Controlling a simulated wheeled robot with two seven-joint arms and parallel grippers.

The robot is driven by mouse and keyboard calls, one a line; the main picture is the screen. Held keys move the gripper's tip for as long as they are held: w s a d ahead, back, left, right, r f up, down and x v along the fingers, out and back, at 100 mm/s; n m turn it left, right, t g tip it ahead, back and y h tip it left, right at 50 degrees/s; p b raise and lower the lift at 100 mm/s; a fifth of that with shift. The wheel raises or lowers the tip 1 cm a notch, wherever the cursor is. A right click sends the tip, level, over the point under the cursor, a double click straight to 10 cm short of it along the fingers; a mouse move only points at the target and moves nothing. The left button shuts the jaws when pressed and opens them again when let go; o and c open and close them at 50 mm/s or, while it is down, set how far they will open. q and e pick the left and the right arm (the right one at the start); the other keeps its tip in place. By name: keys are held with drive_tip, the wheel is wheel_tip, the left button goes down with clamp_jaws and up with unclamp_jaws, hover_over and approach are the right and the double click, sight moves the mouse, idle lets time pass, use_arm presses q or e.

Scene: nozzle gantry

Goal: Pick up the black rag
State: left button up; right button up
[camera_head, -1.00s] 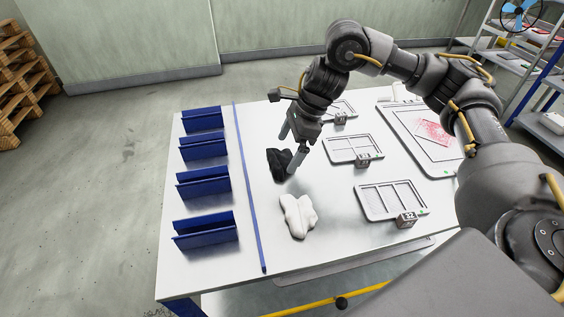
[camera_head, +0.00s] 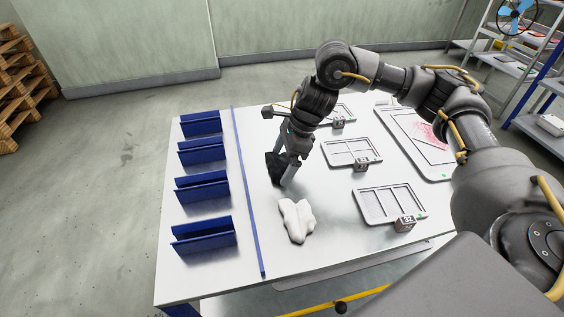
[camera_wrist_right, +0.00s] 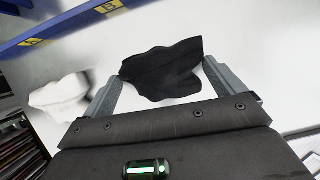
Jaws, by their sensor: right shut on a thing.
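The black rag (camera_head: 275,167) is in my right gripper (camera_head: 284,170), at the middle of the white table in the head view. In the right wrist view the rag (camera_wrist_right: 163,72) spans the space between the two fingertips (camera_wrist_right: 163,75), and the fingers are shut on it. In the head view the arm hides part of the rag; I cannot tell whether it still touches the table. My left gripper is not in view.
A white rag (camera_head: 296,220) lies just in front on the table (camera_head: 340,240). Several blue bins (camera_head: 204,236) stand left of a blue strip (camera_head: 247,190). Grey trays (camera_head: 390,204) with small blocks lie to the right, with a larger tray (camera_head: 436,170) beyond.

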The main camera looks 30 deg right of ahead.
drive_tip(key=shift+r, duration=0.6)
drive_tip(key=v, duration=0.4)
drive_tip(key=shift+s+a+r, duration=0.15)
drive_tip(key=shift+s+a, duration=0.05)
drive_tip(key=shift+s, duration=0.15)
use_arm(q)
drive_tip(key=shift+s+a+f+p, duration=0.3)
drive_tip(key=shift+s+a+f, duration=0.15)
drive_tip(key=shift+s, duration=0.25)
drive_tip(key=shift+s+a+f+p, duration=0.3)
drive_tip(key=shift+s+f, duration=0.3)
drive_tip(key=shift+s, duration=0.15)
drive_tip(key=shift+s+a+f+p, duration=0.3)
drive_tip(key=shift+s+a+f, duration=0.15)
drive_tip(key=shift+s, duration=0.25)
use_arm(e)
drive_tip(key=s+d+r, duration=0.7)
drive_tip(key=s, duration=0.3)
drive_tip(key=shift+r, duration=0.35)
drive_tip(key=shift+s, duration=0.1)
drive_tip(key=o, duration=0.3)
drive_tip(key=shift+c, duration=1)
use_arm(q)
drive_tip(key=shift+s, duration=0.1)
